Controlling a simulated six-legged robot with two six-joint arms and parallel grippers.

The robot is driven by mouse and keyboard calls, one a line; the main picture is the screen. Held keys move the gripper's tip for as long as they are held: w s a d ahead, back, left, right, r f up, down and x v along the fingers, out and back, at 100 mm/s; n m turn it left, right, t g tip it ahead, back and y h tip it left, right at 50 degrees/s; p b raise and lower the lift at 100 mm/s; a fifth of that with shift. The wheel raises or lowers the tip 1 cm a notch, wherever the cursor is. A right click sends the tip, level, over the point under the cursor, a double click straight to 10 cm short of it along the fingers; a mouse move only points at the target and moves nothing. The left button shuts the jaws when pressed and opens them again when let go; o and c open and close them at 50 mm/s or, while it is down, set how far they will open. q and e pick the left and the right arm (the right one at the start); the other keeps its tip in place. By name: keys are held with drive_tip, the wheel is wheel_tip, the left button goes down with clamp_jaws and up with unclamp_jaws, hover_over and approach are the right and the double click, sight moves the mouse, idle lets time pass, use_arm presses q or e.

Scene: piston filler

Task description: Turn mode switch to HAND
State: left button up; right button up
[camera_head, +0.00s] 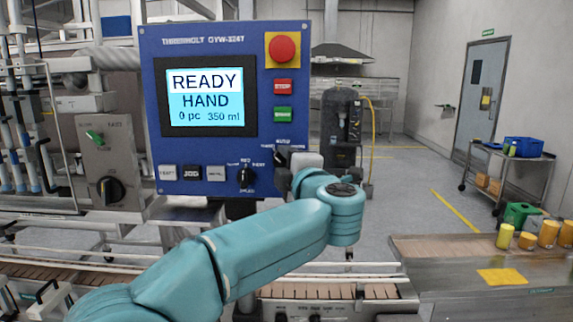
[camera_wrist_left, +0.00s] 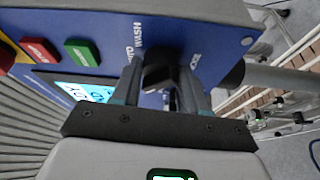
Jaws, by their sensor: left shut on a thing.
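The blue control panel (camera_head: 225,60) stands upright at centre left in the head view. Its screen (camera_head: 206,96) reads READY, HAND, 0 pc, 350 ml. The dark mode switch is at the panel's lower right and is mostly hidden by my left gripper (camera_head: 291,166) in the head view. In the left wrist view the switch knob (camera_wrist_left: 158,72) sits between the two fingers of my left gripper (camera_wrist_left: 163,86), which are shut on it. AUTO and WASH labels show beside it. The knob's exact angle is hard to tell. My right gripper is not in view.
The red emergency button (camera_head: 282,47), red STOP button (camera_head: 283,87) and green button (camera_head: 283,114) are above the switch. A black speed knob (camera_head: 246,176) is to its left. A conveyor (camera_head: 330,291) runs below. A cart (camera_head: 509,172) stands at the right.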

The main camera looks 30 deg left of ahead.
use_arm(q)
drive_tip(key=o, duration=1.1)
drive_tip(key=shift+c, duration=0.2)
drive_tip(key=b+v, duration=0.3)
drive_tip(key=v, duration=1.3)
drive_tip(key=shift+b, duration=0.4)
drive_tip(key=shift+s+d+f, duration=0.1)
